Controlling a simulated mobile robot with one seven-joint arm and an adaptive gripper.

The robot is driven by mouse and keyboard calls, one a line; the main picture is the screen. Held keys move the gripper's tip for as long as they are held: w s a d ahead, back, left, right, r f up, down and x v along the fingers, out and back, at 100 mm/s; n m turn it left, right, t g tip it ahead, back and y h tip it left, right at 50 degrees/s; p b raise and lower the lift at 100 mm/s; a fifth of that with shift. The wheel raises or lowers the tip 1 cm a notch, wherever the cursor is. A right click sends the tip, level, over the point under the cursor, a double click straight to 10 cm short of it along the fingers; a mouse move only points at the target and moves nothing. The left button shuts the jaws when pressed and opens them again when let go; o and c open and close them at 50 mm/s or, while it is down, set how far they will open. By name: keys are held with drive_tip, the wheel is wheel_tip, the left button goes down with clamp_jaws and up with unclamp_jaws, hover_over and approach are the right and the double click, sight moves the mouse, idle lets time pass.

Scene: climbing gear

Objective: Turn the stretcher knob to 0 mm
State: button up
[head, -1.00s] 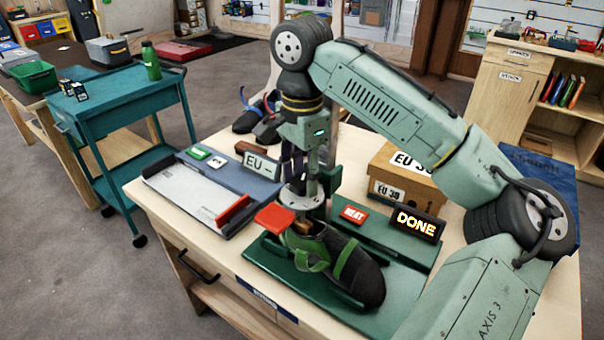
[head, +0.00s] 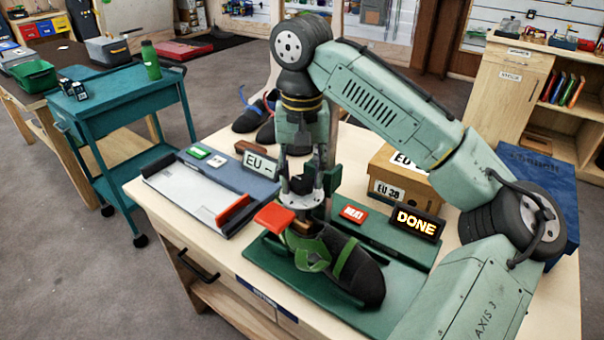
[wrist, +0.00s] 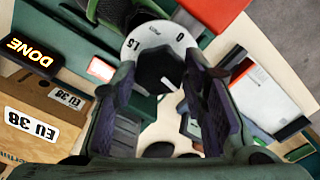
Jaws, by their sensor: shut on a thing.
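The shoe stretcher (head: 400,291) is a green stand on the workbench, with a dark shoe with green straps (head: 357,275) on it. A pale dial plate tops its post; the wrist view shows the dial (wrist: 150,40) with the marks "0" at right and "1.5" at left. The dark stretcher knob (wrist: 160,72) sits at the dial's middle. My gripper (head: 300,187) points down over the post, its fingers on either side of the knob and shut on it. It also shows in the wrist view (wrist: 160,78).
A red lever pad (head: 275,217) is close left of the post. A red HEAT button (head: 353,213) and a lit DONE sign (head: 417,223) are at right. EU 38 boxes (head: 400,180) stand behind. A foot-measuring board (head: 200,190) lies left.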

drive_tip(key=n, duration=0.5)
drive_tip(key=shift+n, duration=0.3)
drive_tip(key=n, duration=0.9)
drive_tip(key=shift+n, duration=0.4)
drive_tip(key=n, duration=0.4)
drive_tip(key=shift+n, duration=0.3)
drive_tip(key=o, duration=1.2)
drive_tip(key=shift+c, duration=0.2)
